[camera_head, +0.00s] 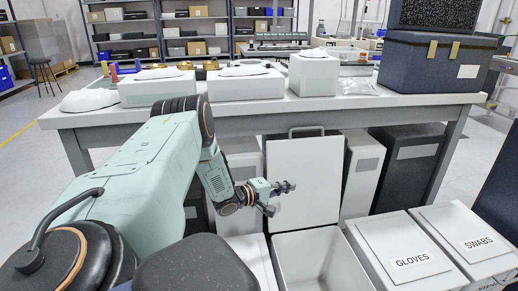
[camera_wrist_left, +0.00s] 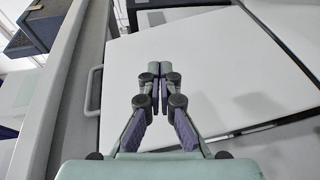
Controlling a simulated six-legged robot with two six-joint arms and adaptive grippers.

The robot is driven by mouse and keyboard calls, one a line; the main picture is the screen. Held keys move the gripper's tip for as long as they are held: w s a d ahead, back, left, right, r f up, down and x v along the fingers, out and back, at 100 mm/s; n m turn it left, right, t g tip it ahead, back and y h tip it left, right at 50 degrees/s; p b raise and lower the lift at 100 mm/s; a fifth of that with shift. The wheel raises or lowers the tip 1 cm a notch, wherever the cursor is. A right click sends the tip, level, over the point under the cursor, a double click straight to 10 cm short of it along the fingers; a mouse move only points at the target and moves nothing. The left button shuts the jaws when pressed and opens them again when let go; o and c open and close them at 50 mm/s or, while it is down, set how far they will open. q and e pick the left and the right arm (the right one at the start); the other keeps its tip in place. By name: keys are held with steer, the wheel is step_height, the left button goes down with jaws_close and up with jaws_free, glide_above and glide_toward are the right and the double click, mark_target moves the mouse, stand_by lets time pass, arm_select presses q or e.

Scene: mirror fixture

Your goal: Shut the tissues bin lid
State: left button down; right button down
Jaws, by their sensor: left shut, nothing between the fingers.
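An open white bin (camera_head: 318,262) stands at the bottom centre of the head view, and its inside looks empty. Its label is not visible. Its white lid (camera_head: 312,172) stands raised, nearly upright, at the back, with a bar handle (camera_head: 306,130) on its top edge. My left gripper (camera_head: 285,188) is shut and empty in front of the lid, left of its middle. In the left wrist view the fingertips (camera_wrist_left: 158,68) point over the white lid panel (camera_wrist_left: 235,85), with the handle (camera_wrist_left: 94,90) to their left. I cannot tell whether they touch the lid. My right gripper is not in view.
Closed bins labelled GLOVES (camera_head: 405,250) and SWABS (camera_head: 468,238) stand to the right. A workbench (camera_head: 250,108) with white boxes and a dark case (camera_head: 430,65) stands behind the lid. More bins (camera_head: 360,170) stand under the bench.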

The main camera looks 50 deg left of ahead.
mark_target(259, 148)
arm_select(q)
steer(key=s+a+r, duration=0.2)
steer(key=s+a, duration=0.1)
steer(key=a, duration=0.2)
steer(key=s+a+r+n, duration=0.1)
steer(key=s+a+r, duration=0.2)
steer(key=a, duration=0.3)
steer(key=s+a+r+n+t, duration=0.1)
steer(key=s+a+r, duration=0.2)
steer(key=a, duration=0.2)
steer(key=shift+s+a+r+p, duration=0.2)
steer(key=shift+a+r+p, duration=0.1)
steer(key=shift+p, duration=0.1)
steer(key=w+b, duration=0.1)
steer(key=w, duration=0.1)
steer(key=w+b, duration=0.2)
steer(key=w, duration=0.1)
steer(key=w+d+f+b, duration=0.1)
steer(key=w, duration=0.1)
steer(key=shift+w+d+b, duration=0.1)
steer(key=shift+w+b, duration=0.25)
steer(key=shift+w, duration=0.05)
steer(key=shift+w+d+r+b, duration=0.15)
steer(key=shift+w+b, duration=0.35)
steer(key=shift+w, duration=0.5)
steer(key=shift+d, duration=0.1)
